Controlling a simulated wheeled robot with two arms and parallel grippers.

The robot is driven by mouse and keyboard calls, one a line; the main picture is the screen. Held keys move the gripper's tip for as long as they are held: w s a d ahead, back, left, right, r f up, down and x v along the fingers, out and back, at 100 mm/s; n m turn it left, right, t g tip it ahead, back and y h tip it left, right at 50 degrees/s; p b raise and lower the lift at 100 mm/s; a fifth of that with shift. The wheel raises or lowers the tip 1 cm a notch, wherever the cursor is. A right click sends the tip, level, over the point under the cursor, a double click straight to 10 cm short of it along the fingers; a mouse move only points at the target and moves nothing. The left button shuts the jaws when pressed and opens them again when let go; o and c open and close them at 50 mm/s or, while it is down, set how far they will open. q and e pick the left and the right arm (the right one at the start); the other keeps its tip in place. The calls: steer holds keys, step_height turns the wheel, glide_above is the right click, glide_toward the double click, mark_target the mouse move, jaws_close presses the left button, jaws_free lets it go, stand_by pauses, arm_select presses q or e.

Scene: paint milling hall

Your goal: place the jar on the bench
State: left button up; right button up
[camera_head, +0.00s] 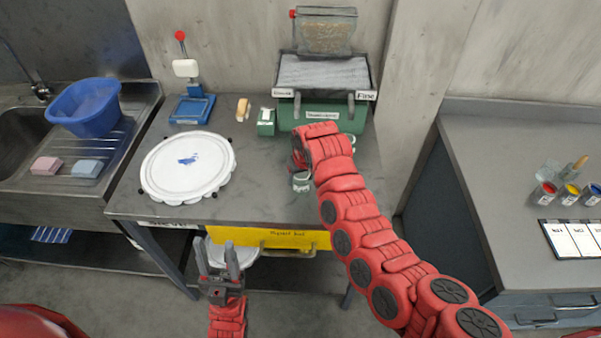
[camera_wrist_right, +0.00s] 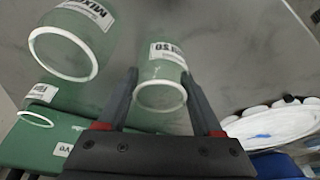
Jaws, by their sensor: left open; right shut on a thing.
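My right gripper (camera_head: 299,164) is shut on a small green jar (camera_head: 301,183), near the front of the grey bench (camera_head: 262,205). In the right wrist view, the two fingers of the gripper (camera_wrist_right: 163,92) stand on either side of this jar (camera_wrist_right: 163,70), which has a white rim and a white label. I cannot tell whether its base touches the bench top. A larger green jar (camera_wrist_right: 68,45) with a label stands beside it in the right wrist view. My left gripper (camera_head: 217,262) is open and empty, low in front of the bench.
A round white paint-marked plate (camera_head: 190,180) covers the bench's left part. A green mill with a grey hopper (camera_head: 323,75) stands at the back. A yellow drawer (camera_head: 290,238) is under the bench. A sink with a blue tub (camera_head: 86,108) is left; a second counter (camera_head: 500,140) is right.

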steer(key=shift+f+b, duration=0.3)
steer(key=o, duration=1.3)
steer(key=shift+o, duration=0.2)
steer(key=shift+r, duration=0.1)
